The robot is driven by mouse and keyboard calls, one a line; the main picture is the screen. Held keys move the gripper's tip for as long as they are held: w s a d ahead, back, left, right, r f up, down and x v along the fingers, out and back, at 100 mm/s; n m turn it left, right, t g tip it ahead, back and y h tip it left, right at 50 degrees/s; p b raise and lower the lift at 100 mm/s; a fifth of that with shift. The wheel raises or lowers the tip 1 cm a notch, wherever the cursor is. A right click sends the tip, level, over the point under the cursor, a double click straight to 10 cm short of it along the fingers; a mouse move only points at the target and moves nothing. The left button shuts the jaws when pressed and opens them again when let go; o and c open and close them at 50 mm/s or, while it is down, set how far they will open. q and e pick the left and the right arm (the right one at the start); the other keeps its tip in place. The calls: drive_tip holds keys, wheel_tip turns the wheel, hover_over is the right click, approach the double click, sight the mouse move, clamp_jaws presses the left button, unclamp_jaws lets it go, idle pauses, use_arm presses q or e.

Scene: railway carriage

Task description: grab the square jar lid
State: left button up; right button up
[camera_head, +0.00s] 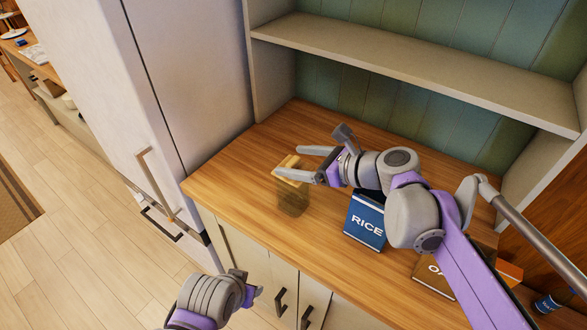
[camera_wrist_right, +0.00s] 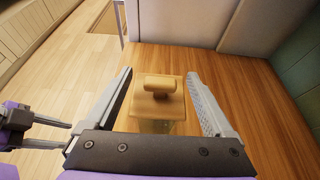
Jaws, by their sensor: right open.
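The square jar lid (camera_head: 291,162) is light wood and sits on a clear glass jar (camera_head: 292,198) on the wooden counter. In the right wrist view the lid (camera_wrist_right: 170,106) has a rounded knob (camera_wrist_right: 159,84) on top. My right gripper (camera_head: 287,160) is open, with one finger on each side of the lid; contact cannot be told. The same gripper (camera_wrist_right: 162,78) shows empty space beside the knob. The jar below is partly hidden by the gripper's base. My left gripper (camera_wrist_right: 70,136) shows at the left of the wrist view, fingers apart and empty.
A brown box (camera_head: 432,275) and an orange box (camera_head: 510,272) are farther right, under my arm. A shelf (camera_head: 420,70) hangs above. A tall white cabinet (camera_head: 150,90) borders the counter's left.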

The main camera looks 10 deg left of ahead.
sight(290, 161)
drive_tip(key=x, duration=0.4)
drive_tip(key=shift+w+a+f, duration=0.15)
drive_tip(key=shift+f, duration=0.15)
clamp_jaws()
